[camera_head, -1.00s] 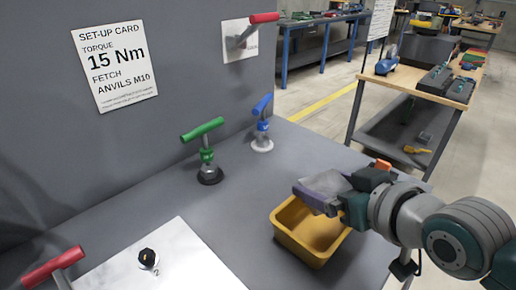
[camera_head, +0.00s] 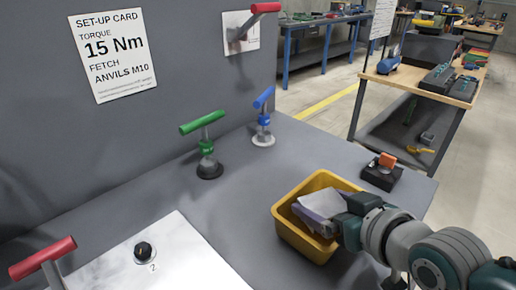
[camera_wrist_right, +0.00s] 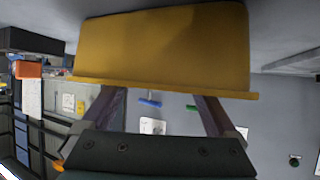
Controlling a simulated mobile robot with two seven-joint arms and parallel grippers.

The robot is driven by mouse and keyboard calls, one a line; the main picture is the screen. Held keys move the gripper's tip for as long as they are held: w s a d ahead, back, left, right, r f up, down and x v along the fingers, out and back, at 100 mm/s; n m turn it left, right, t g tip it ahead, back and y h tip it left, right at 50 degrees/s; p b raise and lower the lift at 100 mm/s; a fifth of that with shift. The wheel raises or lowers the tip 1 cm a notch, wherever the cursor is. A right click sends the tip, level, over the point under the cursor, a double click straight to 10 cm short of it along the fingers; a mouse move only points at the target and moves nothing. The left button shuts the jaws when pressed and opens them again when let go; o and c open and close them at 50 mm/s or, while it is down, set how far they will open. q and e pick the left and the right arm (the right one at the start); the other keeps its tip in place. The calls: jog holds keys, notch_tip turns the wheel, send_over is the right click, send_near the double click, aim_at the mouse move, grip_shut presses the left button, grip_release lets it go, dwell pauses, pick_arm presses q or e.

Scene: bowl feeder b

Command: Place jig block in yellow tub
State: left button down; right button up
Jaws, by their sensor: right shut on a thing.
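The yellow tub (camera_head: 283,232) stands open on the grey bench near its right end. My right gripper (camera_head: 330,212) reaches over the tub's right side, shut on the jig block (camera_head: 320,203), a block with a light grey top and purplish side. The block is inside the tub's outline, low between the walls; whether it touches the floor I cannot tell. In the right wrist view the tub's outer wall (camera_wrist_right: 160,45) fills the upper middle and hides the fingertips and block. My left gripper is not in view.
Green-handled (camera_head: 207,145) and blue-handled (camera_head: 263,118) clamps stand behind the tub. A black block with an orange top (camera_head: 388,160) sits at the bench's right corner. A white plate (camera_head: 170,258) with a black knob and a red handle (camera_head: 42,257) are at left.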

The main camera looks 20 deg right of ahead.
jog(key=shift+w+f, duration=0.1)
jog(key=shift+f, duration=0.15)
jog(key=o, duration=1.4)
jog(key=shift+o, duration=0.2)
jog(key=shift+r, duration=0.15)
